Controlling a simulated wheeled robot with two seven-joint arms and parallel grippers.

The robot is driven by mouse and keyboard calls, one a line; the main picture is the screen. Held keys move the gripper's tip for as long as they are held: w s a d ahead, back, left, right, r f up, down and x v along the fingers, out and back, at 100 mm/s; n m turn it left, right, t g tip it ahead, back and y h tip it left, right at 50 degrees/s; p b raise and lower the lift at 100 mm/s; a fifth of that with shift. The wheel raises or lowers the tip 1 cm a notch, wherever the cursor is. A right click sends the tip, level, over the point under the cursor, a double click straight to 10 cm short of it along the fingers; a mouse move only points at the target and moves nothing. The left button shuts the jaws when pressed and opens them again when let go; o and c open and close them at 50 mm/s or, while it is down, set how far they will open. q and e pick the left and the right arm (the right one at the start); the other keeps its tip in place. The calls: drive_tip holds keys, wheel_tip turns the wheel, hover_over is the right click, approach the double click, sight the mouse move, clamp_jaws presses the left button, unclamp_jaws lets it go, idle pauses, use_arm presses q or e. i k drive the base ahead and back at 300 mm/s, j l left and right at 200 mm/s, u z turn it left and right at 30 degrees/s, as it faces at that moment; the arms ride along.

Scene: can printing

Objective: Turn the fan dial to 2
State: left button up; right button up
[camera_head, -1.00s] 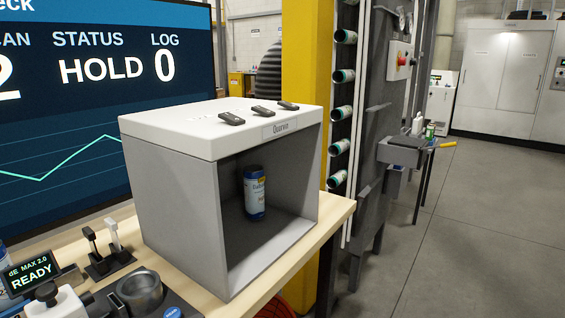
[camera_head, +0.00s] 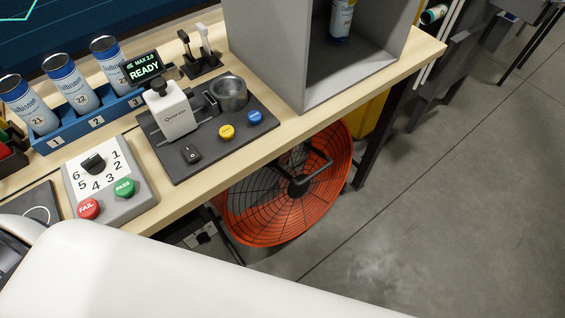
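A round orange fan (camera_head: 248,228) with a black wire grille stands on the floor under the bench's front edge, tilted in the view. A fan dial cannot be made out clearly on it. A dark box with a small pale part (camera_head: 203,238) is partly visible at the fan's lower left, mostly hidden. On the bench, a black knob (camera_head: 93,163) sits on a white numbered plate with the visible digits 1 to 6. A large white arm link of mine fills the lower left. Neither gripper shows.
The wooden bench (camera_head: 290,132) lies above the fan. It carries green PASS (camera_head: 124,188) and red FAIL (camera_head: 88,208) buttons, a blue can rack (camera_head: 95,121), the dE meter (camera_head: 170,117) and a grey box (camera_head: 282,62). Open grey floor lies to the right.

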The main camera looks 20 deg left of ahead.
sight(203, 238)
drive_tip(key=k+u, duration=0.6)
drive_tip(key=u, duration=0.2)
drive_tip(key=i+l+u, duration=0.35)
drive_tip(key=l, duration=0.25)
drive_tip(key=i+l+u, duration=0.15)
drive_tip(key=l, duration=0.2)
drive_tip(key=k, duration=0.55)
